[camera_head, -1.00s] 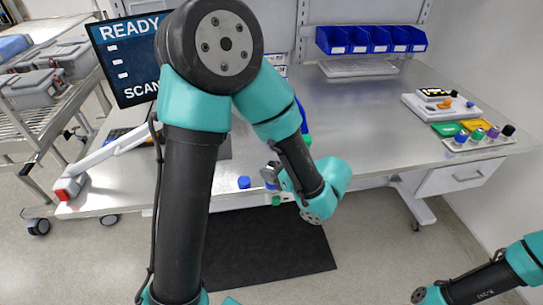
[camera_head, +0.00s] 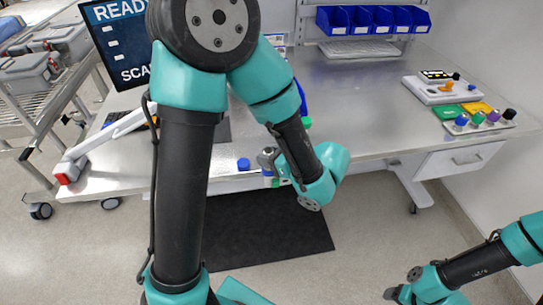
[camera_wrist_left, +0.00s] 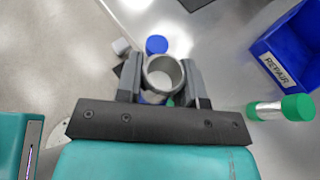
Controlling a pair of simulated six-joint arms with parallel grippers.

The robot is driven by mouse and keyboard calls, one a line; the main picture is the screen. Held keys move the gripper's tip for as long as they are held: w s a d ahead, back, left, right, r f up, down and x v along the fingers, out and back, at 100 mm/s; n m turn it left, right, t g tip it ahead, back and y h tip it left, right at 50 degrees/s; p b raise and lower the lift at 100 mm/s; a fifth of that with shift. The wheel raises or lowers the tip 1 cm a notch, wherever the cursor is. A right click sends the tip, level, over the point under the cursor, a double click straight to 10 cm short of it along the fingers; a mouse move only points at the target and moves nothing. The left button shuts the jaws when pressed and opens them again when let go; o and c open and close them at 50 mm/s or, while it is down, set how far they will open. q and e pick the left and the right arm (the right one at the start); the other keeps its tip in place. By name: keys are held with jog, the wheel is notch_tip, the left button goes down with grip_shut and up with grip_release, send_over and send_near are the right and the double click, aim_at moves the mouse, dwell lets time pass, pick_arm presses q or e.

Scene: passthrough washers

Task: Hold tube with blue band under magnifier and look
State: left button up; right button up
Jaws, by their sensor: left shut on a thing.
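My left gripper (camera_head: 268,158) is over the front edge of the bench. In the left wrist view (camera_wrist_left: 162,78) its fingers are shut on a tube (camera_wrist_left: 161,73) seen end-on, with a round grey rim. Blue (camera_wrist_left: 150,97) and green show just below the rim. In the head view the held tube (camera_head: 268,173) is small and partly hidden by my wrist; whether the blue is a band is hard to tell. I cannot make out a magnifier for certain. My right arm's end (camera_head: 410,285) is at the lower right, its fingers unclear.
A blue cap (camera_head: 243,164) stands left of the left gripper. A blue bin (camera_wrist_left: 285,50) labelled REPAIR and a green-capped tube (camera_wrist_left: 283,108) lie right in the wrist view. A white jointed arm (camera_head: 110,135) and a screen (camera_head: 118,40) are left. The bench's middle right is clear.

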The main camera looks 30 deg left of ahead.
pick_arm(q)
jog(key=s+a+n+g, duration=0.2)
jog(key=a+g, duration=0.1)
jog(key=a, duration=0.5)
jog(key=s+a+f+n+g+h, duration=0.1)
jog(key=s+a+n+g, duration=0.2)
jog(key=a, duration=0.6)
jog(key=shift+s+a+f+n+g, duration=0.2)
jog(key=shift+a+n+g, duration=0.1)
jog(key=shift+w, duration=0.1)
jog(key=shift+w+a, duration=2.15)
jog(key=shift+w, duration=0.35)
jog(key=shift+w+a, duration=2.15)
jog(key=shift+w, duration=0.4)
jog(key=shift+w+a, duration=2.15)
jog(key=shift+w, duration=0.35)
